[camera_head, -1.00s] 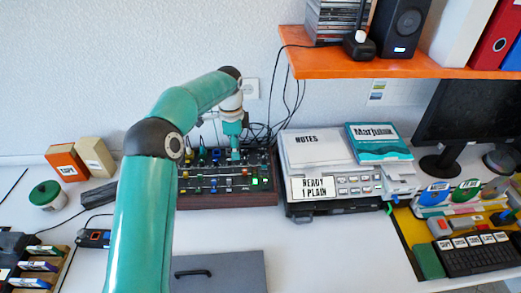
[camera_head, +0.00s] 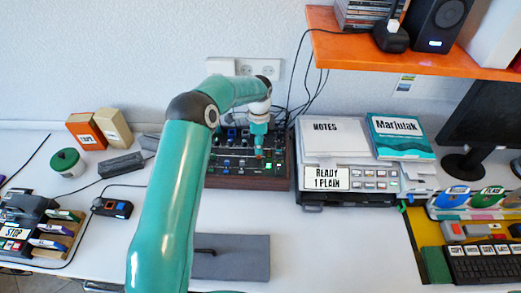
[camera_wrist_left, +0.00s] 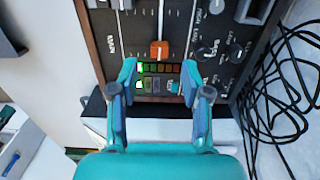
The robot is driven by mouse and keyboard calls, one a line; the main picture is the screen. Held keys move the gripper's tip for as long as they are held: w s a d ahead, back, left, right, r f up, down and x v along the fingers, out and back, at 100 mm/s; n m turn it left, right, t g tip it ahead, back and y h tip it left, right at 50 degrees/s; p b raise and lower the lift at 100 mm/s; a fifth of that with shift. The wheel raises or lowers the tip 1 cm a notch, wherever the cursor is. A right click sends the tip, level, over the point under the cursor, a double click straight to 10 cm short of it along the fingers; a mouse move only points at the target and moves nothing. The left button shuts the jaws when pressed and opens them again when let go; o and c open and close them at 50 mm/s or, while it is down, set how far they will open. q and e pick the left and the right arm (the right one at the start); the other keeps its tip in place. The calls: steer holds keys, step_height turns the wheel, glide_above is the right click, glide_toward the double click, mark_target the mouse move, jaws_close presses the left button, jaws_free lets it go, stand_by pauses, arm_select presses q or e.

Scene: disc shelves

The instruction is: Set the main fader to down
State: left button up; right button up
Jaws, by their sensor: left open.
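The mixer (camera_head: 222,170) is a dark panel with a wooden edge at the back of the desk. An orange fader cap (camera_wrist_left: 159,50) stands in a vertical slot on it in the left wrist view, the slot running on above it. Small lit and coloured buttons (camera_wrist_left: 157,84) lie below the cap. My left gripper (camera_wrist_left: 158,76) is open over the panel, its two teal fingers either side of the buttons, with the cap just beyond the tips. In the head view my left gripper (camera_head: 259,138) points down over the mixer's right part. My right gripper is out of view.
Black cables (camera_wrist_left: 285,100) lie beside the mixer. A printer-like device (camera_head: 350,179) with papers and books stands right of it. An orange shelf (camera_head: 400,50) hangs above right. A grey case (camera_head: 235,258) lies in front; bare desk lies between.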

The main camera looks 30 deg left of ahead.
arm_select(q)
steer(key=shift+f+p, duration=0.4)
steer(key=shift+f, duration=2)
jaws_close()
